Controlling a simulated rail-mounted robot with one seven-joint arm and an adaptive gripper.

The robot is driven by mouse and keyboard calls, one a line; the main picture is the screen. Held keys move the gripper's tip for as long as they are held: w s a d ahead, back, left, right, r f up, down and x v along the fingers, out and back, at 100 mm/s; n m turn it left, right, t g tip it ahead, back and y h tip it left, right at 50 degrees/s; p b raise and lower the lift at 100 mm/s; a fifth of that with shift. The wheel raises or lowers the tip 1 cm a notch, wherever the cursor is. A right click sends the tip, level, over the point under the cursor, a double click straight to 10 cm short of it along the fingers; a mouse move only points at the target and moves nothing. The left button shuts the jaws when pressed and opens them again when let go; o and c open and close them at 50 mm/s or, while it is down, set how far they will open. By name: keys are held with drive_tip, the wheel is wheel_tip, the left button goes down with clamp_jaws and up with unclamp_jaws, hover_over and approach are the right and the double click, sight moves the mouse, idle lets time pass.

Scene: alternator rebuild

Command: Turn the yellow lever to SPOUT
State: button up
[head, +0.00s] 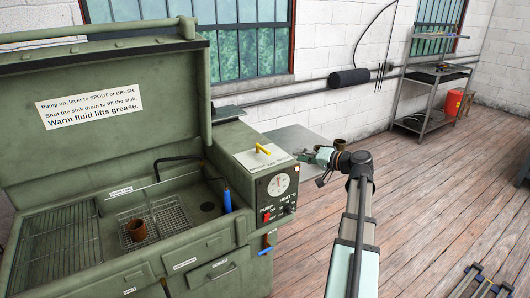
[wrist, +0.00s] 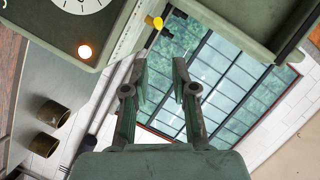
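The yellow lever (head: 263,149) sits on top of the green control box (head: 245,160) at the right end of the parts washer. It leans across a pale label strip whose words are too small to read. In the wrist view the lever's yellow end (wrist: 154,22) shows beyond the fingertips, slightly left of the middle. My gripper (head: 312,160) is to the right of the control box in the head view, apart from the lever. In the wrist view its two fingers (wrist: 160,72) are spread with an empty gap between them.
The washer's raised lid (head: 180,150) stands at the left. The control box carries a dial (head: 279,184), a red switch (head: 266,217) and a lit lamp (wrist: 85,51). A grey table (head: 290,138) behind holds brass-coloured cylinders (wrist: 53,113).

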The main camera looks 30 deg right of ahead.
sight(265, 151)
drive_tip(key=p+x, duration=0.4)
drive_tip(key=x, duration=1.3)
drive_tip(key=shift+w+f, duration=0.15)
clamp_jaws()
